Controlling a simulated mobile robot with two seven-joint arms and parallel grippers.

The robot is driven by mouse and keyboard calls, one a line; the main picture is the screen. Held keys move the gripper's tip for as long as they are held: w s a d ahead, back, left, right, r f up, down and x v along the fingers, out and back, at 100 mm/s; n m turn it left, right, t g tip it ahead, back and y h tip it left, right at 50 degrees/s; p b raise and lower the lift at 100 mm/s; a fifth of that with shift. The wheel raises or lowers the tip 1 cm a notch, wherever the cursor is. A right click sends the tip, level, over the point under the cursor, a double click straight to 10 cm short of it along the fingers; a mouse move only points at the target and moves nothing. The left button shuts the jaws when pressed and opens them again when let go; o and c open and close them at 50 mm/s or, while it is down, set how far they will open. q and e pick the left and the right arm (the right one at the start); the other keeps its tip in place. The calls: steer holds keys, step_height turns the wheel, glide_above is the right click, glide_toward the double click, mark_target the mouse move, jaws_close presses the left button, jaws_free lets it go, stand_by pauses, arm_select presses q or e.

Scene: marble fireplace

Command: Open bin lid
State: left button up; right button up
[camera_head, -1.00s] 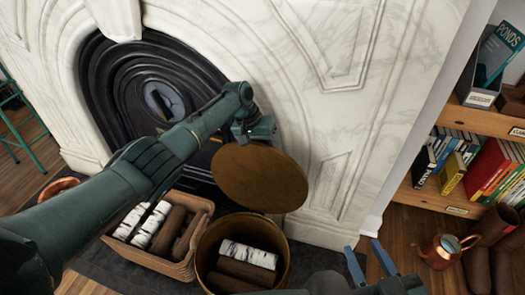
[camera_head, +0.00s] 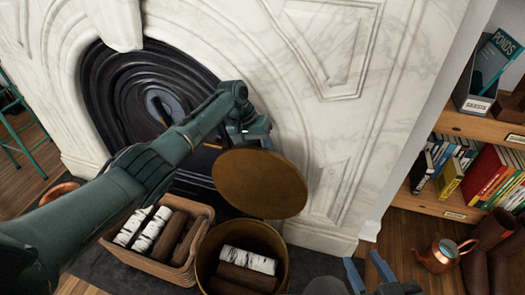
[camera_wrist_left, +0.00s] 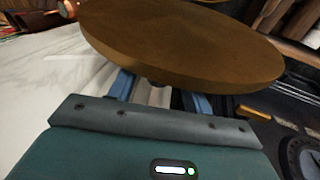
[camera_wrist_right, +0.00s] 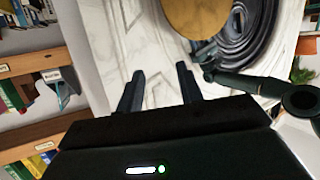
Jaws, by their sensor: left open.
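The round bronze bin (camera_head: 284,262) stands on the hearth with its mouth uncovered and logs inside. Its brown disc lid (camera_head: 260,183) is raised and tilted up at the bin's back edge. My left gripper (camera_head: 250,142) is at the lid's upper edge, partly hidden behind it. In the left wrist view the gripper's blue fingers (camera_wrist_left: 160,92) are spread, their tips hidden by the lid (camera_wrist_left: 185,45); I cannot tell whether they touch it. My right gripper (camera_head: 362,268) is open and empty, right of the bin; its spread fingers show in the right wrist view (camera_wrist_right: 160,85).
A wicker basket of logs (camera_head: 150,262) stands left of the bin. The marble fireplace (camera_head: 335,130) rises close behind. At the right are a bookshelf (camera_head: 437,203), a copper kettle (camera_head: 440,256) and brown boots (camera_head: 490,255). Some wooden floor is bare near the kettle.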

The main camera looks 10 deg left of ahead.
arm_select(q)
steer(key=w+p+v, duration=0.1)
steer(key=p+v, duration=0.1)
steer(key=v, duration=0.8)
steer(key=shift+s+p, duration=0.35)
steer(key=shift+s, duration=0.1)
arm_select(e)
steer(key=r, duration=0.1)
steer(key=s+d+r+m, duration=0.1)
steer(key=shift+r, duration=0.35)
steer(key=shift+r, duration=0.1)
